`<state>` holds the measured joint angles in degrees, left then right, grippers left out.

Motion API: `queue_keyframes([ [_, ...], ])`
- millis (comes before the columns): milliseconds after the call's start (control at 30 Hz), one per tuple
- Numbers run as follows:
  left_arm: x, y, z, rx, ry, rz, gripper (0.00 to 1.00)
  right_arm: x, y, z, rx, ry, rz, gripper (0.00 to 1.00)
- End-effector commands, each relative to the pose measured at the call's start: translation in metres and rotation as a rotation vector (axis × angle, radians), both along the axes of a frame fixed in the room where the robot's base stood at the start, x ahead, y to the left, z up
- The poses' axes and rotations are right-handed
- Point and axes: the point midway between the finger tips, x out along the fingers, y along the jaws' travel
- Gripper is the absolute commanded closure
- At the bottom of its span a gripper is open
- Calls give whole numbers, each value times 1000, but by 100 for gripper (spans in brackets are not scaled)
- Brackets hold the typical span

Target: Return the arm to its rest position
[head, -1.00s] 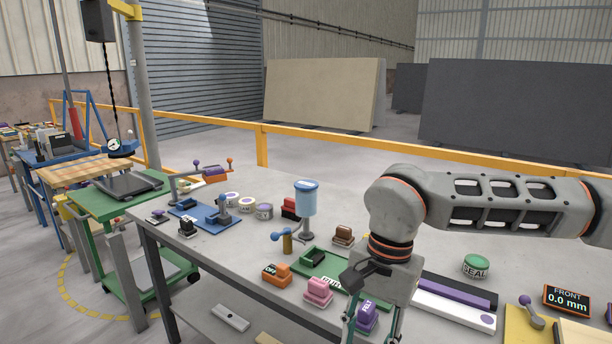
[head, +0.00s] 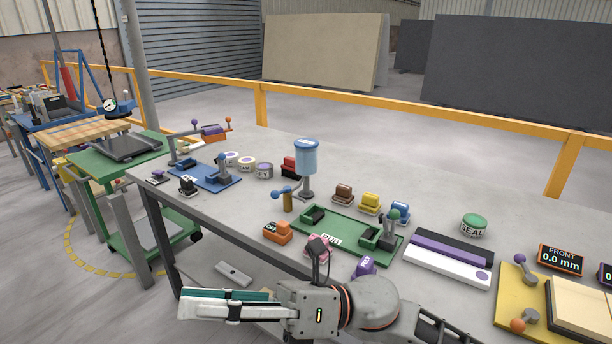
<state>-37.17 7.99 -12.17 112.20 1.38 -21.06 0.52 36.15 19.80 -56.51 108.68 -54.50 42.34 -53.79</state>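My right arm (head: 375,307) lies low across the bottom of the head view, in front of the near edge of the stone-grey workbench (head: 245,221). Its gripper (head: 190,303) points to the left, beyond the bench's near edge and over the floor side. The two fingers lie close together in the picture, seen side-on, so their gap cannot be judged. Nothing shows held between them. The wrist covers part of the bench front. My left gripper is not in view.
A white bar (head: 233,273) lies lower down.

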Motion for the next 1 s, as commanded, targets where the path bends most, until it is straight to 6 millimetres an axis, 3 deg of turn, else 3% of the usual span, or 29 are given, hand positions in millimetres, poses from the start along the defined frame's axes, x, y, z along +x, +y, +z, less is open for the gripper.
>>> queue_keyframes([
  [133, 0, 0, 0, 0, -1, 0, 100, 45, -21, -6, 122, 373, -132, 63],
  [267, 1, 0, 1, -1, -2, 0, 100, 87, -51, -32, 222, 699, -243, 63],
  [367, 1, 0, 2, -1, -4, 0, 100, 114, -81, -69, 299, 953, -329, 63],
  [533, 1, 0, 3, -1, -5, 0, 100, 139, -141, -156, 439, 1380, -478, 63],
  [667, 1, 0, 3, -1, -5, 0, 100, 133, -189, -233, 546, 1679, -590, 63],
  [767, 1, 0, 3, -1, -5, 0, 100, 115, -224, -290, 627, 1883, -674, 63],
  [900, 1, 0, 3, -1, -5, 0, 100, 75, -269, -364, 744, 2136, -790, 63],
  [1000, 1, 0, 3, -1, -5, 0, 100, 41, -295, -406, 818, 2280, -867, 63],
])
